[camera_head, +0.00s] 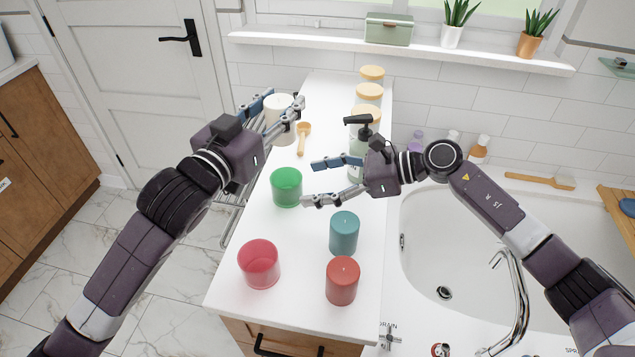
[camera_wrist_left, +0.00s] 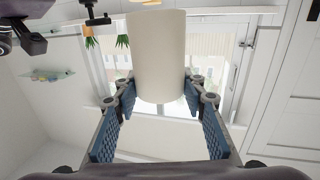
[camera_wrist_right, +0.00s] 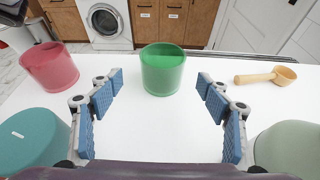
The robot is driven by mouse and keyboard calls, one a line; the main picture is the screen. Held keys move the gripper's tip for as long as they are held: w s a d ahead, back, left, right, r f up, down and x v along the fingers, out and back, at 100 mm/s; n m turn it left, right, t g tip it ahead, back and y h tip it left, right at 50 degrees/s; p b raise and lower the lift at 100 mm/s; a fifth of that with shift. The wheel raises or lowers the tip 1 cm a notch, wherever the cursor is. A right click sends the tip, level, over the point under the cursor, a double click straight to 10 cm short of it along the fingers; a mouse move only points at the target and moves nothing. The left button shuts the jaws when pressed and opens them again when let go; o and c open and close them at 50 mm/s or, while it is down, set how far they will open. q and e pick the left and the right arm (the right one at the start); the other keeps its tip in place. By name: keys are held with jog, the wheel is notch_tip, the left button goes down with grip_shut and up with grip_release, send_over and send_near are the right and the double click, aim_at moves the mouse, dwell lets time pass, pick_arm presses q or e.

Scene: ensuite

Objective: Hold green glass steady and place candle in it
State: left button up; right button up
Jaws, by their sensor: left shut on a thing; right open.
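The green glass (camera_head: 286,187) stands upright on the white counter. My right gripper (camera_head: 308,181) is open beside it, and in the right wrist view the green glass (camera_wrist_right: 162,68) shows ahead, between the spread fingers (camera_wrist_right: 160,95). My left gripper (camera_head: 283,112) is shut on a white candle (camera_head: 279,106), held above the far part of the counter. In the left wrist view the white candle (camera_wrist_left: 158,55) is between the fingertips. A teal candle (camera_head: 344,233) and a red candle (camera_head: 342,280) stand on the counter nearer the front.
A pink-red glass (camera_head: 259,263) stands at the counter's front left. A wooden scoop (camera_head: 303,138) lies behind the green glass. A soap dispenser (camera_head: 357,165) and several wooden-lidded jars (camera_head: 370,92) line the right side.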

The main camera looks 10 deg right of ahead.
aim_at(287, 188)
pick_arm(q)
jog(key=shift+r, duration=0.1)
pick_arm(e)
jog(key=shift+w+f, duration=0.2)
jog(key=shift+f, duration=0.25)
jog(key=shift+a+f, duration=0.2)
jog(key=shift+a, duration=0.05)
jog(key=x, duration=0.6)
jog(key=shift+w+a+f, duration=0.2)
jog(key=shift+w+a, duration=0.05)
jog(key=shift+a, duration=0.05)
jog(key=c, duration=1.4)
jog(key=shift+o, duration=0.2)
pick_arm(q)
notch_tip(287, 188, down, 12)
jog(key=shift+r, duration=0.25)
